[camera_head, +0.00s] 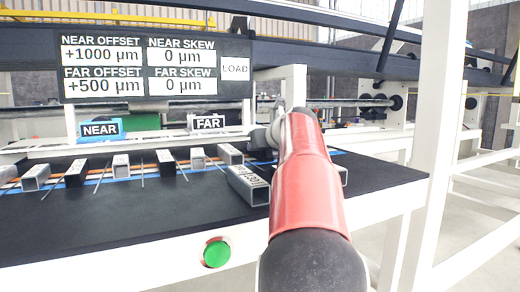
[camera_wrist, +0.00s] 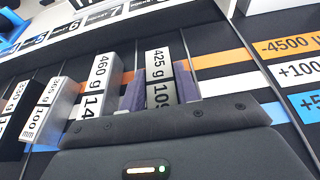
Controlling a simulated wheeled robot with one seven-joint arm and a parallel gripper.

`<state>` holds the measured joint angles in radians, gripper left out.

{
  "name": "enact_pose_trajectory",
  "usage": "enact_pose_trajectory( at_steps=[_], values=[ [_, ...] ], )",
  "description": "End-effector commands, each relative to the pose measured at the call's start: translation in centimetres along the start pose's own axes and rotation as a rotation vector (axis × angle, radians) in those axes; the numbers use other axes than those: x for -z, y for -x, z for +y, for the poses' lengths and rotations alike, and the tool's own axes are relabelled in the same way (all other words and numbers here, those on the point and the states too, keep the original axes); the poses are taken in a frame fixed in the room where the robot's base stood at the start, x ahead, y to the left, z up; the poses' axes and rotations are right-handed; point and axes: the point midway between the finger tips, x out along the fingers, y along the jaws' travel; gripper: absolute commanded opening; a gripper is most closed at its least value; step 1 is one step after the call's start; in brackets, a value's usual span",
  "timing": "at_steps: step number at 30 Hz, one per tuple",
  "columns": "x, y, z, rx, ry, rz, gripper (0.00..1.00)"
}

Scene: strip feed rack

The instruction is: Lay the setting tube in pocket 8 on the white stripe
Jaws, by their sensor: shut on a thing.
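The white stripe (camera_wrist: 228,86) shows to the right of the tube, between the orange stripe (camera_wrist: 218,60) and the blue stripe (camera_wrist: 275,112). The numbered pocket strip (camera_wrist: 125,12) runs along the top, partly cut off. I cannot tell whether the tube touches the bed.
A tube labelled 460 g (camera_wrist: 99,85) stands close left of the held one, with more tubes beyond. Thin dividers (camera_head: 182,170) separate tubes on the dark bed (camera_head: 120,225). A display (camera_head: 140,68) reads near offset +1000 and far offset +500 µm. A green button (camera_head: 216,253) is in front.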

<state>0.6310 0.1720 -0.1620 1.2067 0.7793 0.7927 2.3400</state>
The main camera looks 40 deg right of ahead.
Motion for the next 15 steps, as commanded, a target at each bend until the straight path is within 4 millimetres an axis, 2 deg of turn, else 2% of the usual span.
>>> enact_pose_trajectory(
  at_steps=[6, 7, 11, 15],
  values=[
    [0.19, -0.06, 0.01, 0.001, 0.0, -0.002, 0.0],
    [0.23, -0.11, -0.01, 0.0, -0.001, 0.0, 0.35],
    [0.22, -0.11, 0.0, 0.0, 0.0, 0.001, 0.53],
    [0.21, -0.11, 0.0, 0.0, 0.0, 0.001, 0.53]
  ],
)
